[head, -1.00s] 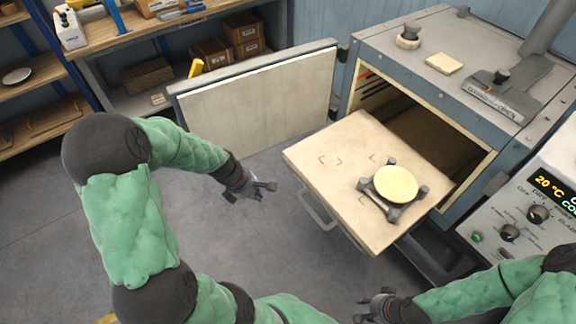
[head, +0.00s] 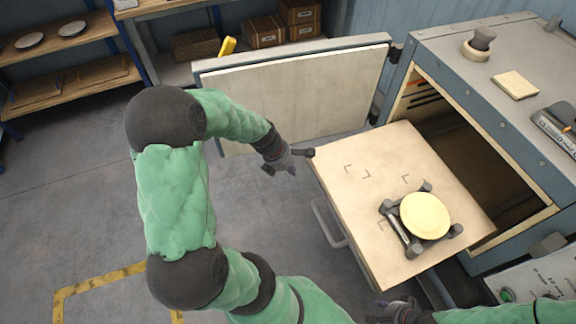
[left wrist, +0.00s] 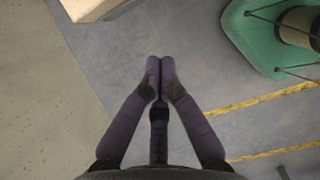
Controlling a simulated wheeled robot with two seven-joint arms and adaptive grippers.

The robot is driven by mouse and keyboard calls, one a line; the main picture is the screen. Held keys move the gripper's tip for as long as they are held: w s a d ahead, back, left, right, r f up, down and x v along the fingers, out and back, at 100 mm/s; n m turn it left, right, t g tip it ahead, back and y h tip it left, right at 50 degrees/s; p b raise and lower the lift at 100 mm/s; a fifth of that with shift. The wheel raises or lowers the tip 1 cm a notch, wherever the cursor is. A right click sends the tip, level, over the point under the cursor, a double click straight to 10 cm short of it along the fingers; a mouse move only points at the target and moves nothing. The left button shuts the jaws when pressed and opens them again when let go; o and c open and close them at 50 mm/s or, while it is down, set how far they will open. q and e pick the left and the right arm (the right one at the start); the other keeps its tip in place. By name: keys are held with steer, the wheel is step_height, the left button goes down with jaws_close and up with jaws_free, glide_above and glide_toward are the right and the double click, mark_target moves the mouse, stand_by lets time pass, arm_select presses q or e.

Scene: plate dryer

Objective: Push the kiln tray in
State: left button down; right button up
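The kiln tray (head: 375,180) is a flat beige slab pulled well out of the kiln's open mouth, with a metal handle (head: 327,222) below its front edge. A pale yellow plate (head: 425,216) rests on a small dark stand (head: 396,232) on it. My left gripper (head: 294,168) is just off the tray's front left corner, apart from it. In the left wrist view its fingertips (left wrist: 160,62) meet with nothing between them. My right gripper (head: 392,306) is at the bottom edge below the tray, partly cut off; its fingers are unclear.
The kiln door (head: 295,90) stands open behind my left gripper. The kiln body (head: 500,90) is on the right, with a control panel (head: 525,285) below. Shelves (head: 65,85) stand at the back left. The floor (head: 80,190) on the left is clear, with yellow tape (head: 100,276).

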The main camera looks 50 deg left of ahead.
arm_select(q)
steer(key=w+d+f+b, duration=0.2)
steer(key=w+f, duration=0.1)
steer(key=w, duration=0.2)
steer(key=shift+f, duration=0.15)
steer(key=shift+w, duration=0.1)
stand_by(0.3)
